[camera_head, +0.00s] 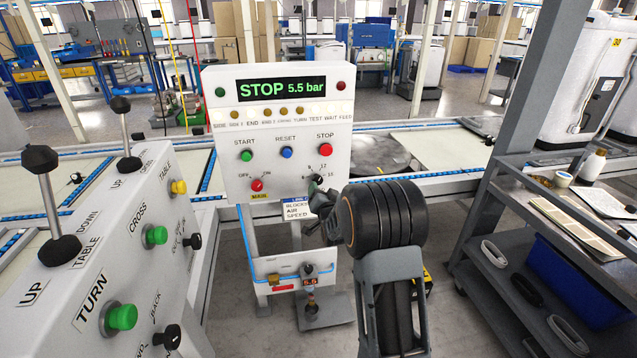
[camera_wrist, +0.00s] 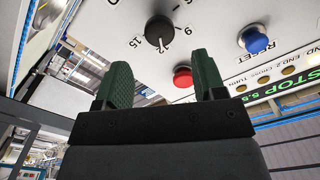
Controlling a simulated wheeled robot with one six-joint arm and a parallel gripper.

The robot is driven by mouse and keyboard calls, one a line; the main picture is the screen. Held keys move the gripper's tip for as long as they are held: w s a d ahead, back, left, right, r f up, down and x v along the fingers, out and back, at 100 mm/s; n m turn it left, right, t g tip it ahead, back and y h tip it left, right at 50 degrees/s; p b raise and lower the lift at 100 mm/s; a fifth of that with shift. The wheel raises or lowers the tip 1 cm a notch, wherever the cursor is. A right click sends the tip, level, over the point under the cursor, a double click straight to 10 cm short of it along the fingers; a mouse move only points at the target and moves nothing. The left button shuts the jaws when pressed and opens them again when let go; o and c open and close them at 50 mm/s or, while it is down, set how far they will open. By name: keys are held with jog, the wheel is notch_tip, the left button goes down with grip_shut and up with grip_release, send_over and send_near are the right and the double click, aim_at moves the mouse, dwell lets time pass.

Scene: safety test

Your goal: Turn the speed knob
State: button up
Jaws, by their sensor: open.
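The speed knob (camera_wrist: 159,30) is black and round, on the white control panel (camera_head: 221,111) with a number scale around it. In the wrist view its white mark points toward the 12. My gripper (camera_wrist: 163,80) is open and empty. Its two green fingers show below the knob in that view, apart from it, with the red stop button (camera_wrist: 183,77) between them in the picture. Whether a finger touches the panel cannot be told.
The panel also has a green start button (camera_head: 247,155), a blue reset button (camera_head: 286,152) and a red main switch (camera_head: 257,185). Its display reads STOP 5.5 bar. A slanted console (camera_head: 120,260) with levers is at left. A grey shelf cart (camera_head: 540,215) is at right.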

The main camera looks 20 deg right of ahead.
aim_at(318, 181)
jog(key=w, duration=0.3)
jog(key=w+d, duration=0.1)
jog(key=w, duration=0.2)
jog(key=shift+w+d, duration=0.15)
jog(key=shift+w, duration=0.15)
jog(key=shift+c, duration=0.2)
jog(key=c, duration=0.8)
jog(key=shift+c, duration=0.3)
